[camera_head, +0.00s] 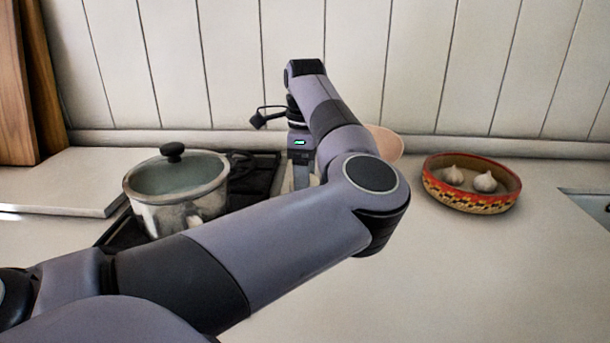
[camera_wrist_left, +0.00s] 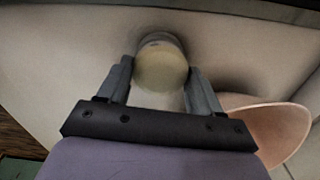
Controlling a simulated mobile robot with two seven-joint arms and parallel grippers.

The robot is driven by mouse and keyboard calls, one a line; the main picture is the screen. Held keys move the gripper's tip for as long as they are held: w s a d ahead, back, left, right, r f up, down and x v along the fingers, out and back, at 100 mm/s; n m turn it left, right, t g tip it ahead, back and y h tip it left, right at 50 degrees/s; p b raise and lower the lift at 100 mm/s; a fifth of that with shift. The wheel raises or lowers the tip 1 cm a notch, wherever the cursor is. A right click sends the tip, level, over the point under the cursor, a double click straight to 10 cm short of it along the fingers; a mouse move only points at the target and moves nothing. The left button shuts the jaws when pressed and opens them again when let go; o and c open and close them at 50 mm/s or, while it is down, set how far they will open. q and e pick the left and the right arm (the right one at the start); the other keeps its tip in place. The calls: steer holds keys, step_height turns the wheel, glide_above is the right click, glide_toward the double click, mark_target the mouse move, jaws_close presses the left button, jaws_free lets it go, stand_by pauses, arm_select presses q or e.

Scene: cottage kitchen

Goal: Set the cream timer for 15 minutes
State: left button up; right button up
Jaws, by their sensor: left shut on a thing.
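The cream timer (camera_wrist_left: 160,72) shows in the left wrist view as a round, pale, slightly blurred knob-like top between the two fingers. My left gripper (camera_wrist_left: 159,84) is shut on it, one finger on each side. In the head view my left gripper (camera_head: 301,179) points down at the counter, right of the stove, and my own arm covers much of this spot. The timer cannot be made out clearly there. Its dial marks cannot be read in either view. My right gripper is in neither view.
A lidded pot (camera_head: 178,190) stands on the dark stove (camera_head: 262,178) left of the gripper. A pinkish round object (camera_head: 388,143) is partly hidden behind my arm. A patterned bowl (camera_head: 470,200) with garlic bulbs sits to the right. The front right counter is clear.

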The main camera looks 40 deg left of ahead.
arm_select(q)
steer(key=m+b, duration=0.1)
steer(key=m, duration=1.2)
steer(key=shift+m+b, duration=0.3)
steer(key=shift+b, duration=0.05)
stand_by(0.9)
steer(key=o, duration=1.1)
steer(key=shift+r, duration=3.65)
